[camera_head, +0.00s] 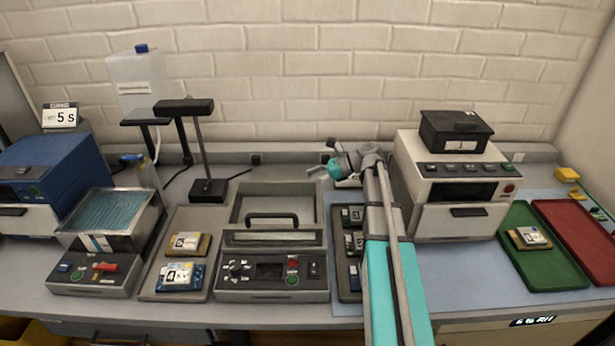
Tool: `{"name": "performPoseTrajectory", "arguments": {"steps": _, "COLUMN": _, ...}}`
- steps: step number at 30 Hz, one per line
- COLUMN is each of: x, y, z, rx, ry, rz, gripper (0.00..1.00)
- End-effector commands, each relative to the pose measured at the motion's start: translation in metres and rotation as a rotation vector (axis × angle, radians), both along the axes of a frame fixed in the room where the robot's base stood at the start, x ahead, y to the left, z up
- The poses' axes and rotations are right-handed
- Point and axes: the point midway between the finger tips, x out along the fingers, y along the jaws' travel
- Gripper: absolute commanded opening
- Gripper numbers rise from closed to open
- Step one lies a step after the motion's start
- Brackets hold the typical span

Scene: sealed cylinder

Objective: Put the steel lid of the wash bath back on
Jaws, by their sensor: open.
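The steel wash bath (153,218) stands at the left, its top open, with rippled blue liquid showing inside. No separate steel lid can be made out with certainty. A black handle (272,217) stands on the grey machine in the middle, and I cannot tell whether the part under it is a loose lid. My gripper (322,171) is open, with teal tips, and reaches left over the back of the bench. It is right of the middle machine and well apart from the bath. Nothing shows between its fingers.
A black lamp-like stand (207,188) and a white bottle (136,82) on a stand rise behind the bath. A grey tray (193,219) with boards lies between bath and middle machine. A white oven-like machine (455,216), green tray (552,275) and red tray (582,240) are right.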

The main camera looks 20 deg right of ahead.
Motion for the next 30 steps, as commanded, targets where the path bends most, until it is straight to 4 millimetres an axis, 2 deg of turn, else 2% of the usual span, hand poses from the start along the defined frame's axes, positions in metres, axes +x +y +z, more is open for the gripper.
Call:
{"name": "performPoseTrajectory", "arguments": {"steps": 8, "x": 0.0, "y": 0.0, "z": 0.0, "rx": 0.0, "ry": 0.0, "rz": 0.0, "gripper": 0.55}}
{"name": "performPoseTrajectory", "arguments": {"steps": 10, "x": 0.0, "y": 0.001, "z": 0.0, "rx": 0.0, "ry": 0.0, "rz": 0.0, "gripper": 0.61}}
{"name": "performPoseTrajectory", "arguments": {"steps": 16, "x": 0.002, "y": 0.005, "z": 0.003, "rx": -0.023, "ry": 0.017, "rz": 0.006, "gripper": 0.61}}
{"name": "performPoseTrajectory", "arguments": {"steps": 23, "x": 0.008, "y": 0.025, "z": 0.01, "rx": -0.139, "ry": 0.095, "rz": 0.028, "gripper": 0.61}}
{"name": "performPoseTrajectory", "arguments": {"steps": 30, "x": 0.015, "y": 0.053, "z": 0.02, "rx": -0.351, "ry": 0.21, "rz": 0.049, "gripper": 0.61}}
